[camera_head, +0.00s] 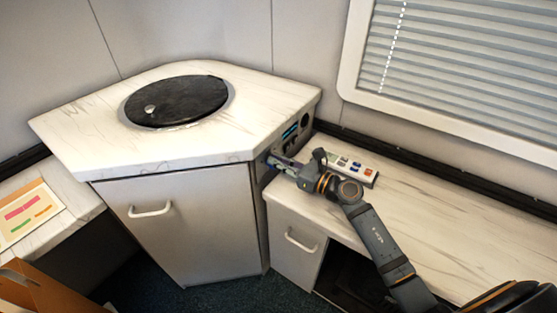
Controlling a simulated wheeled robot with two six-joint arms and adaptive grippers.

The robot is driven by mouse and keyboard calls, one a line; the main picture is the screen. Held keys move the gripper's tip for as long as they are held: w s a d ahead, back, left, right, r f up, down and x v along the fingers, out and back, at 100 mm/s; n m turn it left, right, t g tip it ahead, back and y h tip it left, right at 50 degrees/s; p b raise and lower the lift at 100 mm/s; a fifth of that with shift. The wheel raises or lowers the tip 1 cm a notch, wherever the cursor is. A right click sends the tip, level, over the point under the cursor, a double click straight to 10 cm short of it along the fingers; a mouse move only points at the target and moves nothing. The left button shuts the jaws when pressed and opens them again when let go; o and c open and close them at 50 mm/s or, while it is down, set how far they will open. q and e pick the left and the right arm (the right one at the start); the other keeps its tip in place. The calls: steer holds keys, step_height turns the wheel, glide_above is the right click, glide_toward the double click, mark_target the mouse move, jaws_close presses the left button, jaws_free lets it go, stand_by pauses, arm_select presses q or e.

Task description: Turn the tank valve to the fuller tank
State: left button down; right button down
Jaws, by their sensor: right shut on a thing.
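The tank panel (292,133) is on the right side face of the corner cabinet. It shows blue level strips (290,131) and a dark round part (305,119). The strips are too small to tell which tank is fuller. My right gripper (273,161) reaches in from the right, low at the panel, and is shut on the tank valve there. The gripper hides most of the valve, so I cannot tell which way it points. My left gripper is not in view.
A small box with coloured switches (352,169) lies on the right counter (460,230), behind my right wrist. The corner cabinet top carries a round black lid (178,100). A card with coloured strips (28,215) and a brown box (45,290) are at left.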

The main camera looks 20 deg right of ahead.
steer(key=m+p, duration=0.1)
steer(key=m, duration=0.1)
steer(key=m+p, duration=0.3)
steer(key=shift+w+d+r+m+p, duration=0.15)
steer(key=shift+w+d+m+p, duration=0.15)
steer(key=shift+d+m+p, duration=0.1)
steer(key=shift+w+m+p, duration=0.1)
steer(key=shift+m+p, duration=0.6)
steer(key=shift+m, duration=0.4)
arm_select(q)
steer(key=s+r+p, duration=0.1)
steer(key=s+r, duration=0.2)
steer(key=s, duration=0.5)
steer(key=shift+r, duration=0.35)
arm_select(e)
steer(key=shift+d+f+m, duration=0.1)
steer(key=shift+f+m, duration=0.25)
steer(key=shift+m, duration=0.65)
steer(key=c, duration=1.4)
jaws_free()
steer(key=shift+w+f, duration=0.1)
steer(key=shift+c, duration=0.2)
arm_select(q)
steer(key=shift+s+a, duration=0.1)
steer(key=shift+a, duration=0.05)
arm_select(e)
steer(key=v, duration=1.2)
